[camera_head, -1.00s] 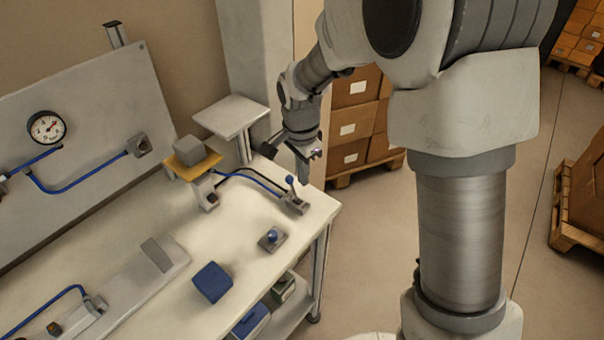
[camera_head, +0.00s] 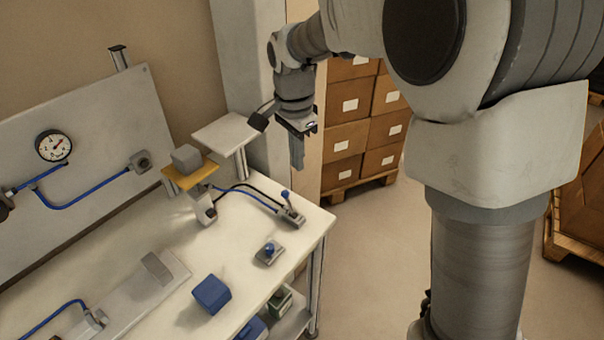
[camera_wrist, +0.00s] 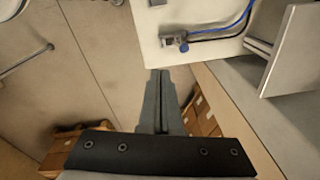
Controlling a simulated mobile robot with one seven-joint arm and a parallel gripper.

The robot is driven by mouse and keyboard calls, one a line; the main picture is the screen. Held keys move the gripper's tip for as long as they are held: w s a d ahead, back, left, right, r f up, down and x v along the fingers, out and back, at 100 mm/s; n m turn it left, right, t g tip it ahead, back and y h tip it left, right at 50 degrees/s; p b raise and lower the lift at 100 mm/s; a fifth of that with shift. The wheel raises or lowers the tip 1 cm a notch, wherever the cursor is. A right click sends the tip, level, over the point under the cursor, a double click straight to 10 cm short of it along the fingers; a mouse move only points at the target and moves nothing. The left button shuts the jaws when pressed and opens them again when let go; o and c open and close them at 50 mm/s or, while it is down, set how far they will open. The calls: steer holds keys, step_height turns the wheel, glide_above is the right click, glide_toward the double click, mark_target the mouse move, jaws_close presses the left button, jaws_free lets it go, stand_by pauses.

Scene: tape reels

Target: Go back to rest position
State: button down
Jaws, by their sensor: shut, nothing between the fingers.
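My gripper (camera_head: 297,152) is shut and empty. In the head view it hangs pointing down, past the far right corner of the workbench (camera_head: 315,222), with stacked boxes behind it. In the wrist view its two fingers (camera_wrist: 157,100) lie together, over the floor beside the bench edge. It touches nothing that I can see. The lever switch (camera_head: 288,210) with a blue knob stands on the bench below and left of the gripper; it also shows in the wrist view (camera_wrist: 175,42).
Stacked cardboard boxes (camera_head: 370,120) stand on a pallet behind the gripper. A grey raised plate (camera_head: 226,132) stands at the bench's back. A blue block (camera_head: 211,294), a blue-button box (camera_head: 269,253) and a yellow platform with a grey cube (camera_head: 186,157) are on the bench. A gauge panel (camera_head: 90,165) stands left.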

steer(key=shift+a+r, duration=0.1)
steer(key=shift+r, duration=0.3)
steer(key=s+d+r+n+t, duration=0.2)
steer(key=s+d+r+n, duration=0.3)
steer(key=s+d+r, duration=0.4)
steer(key=s+d+f+n+t, duration=0.1)
steer(key=s+d+n, duration=0.1)
steer(key=s, duration=0.4)
steer(key=s+d+n+t, duration=0.1)
steer(key=s+d+n, duration=0.2)
steer(key=s, duration=0.4)
steer(key=shift+s+d+f+t, duration=0.25)
steer(key=shift+d+f+t, duration=0.15)
steer(key=shift+d, duration=0.15)
steer(key=shift+a, duration=0.1)
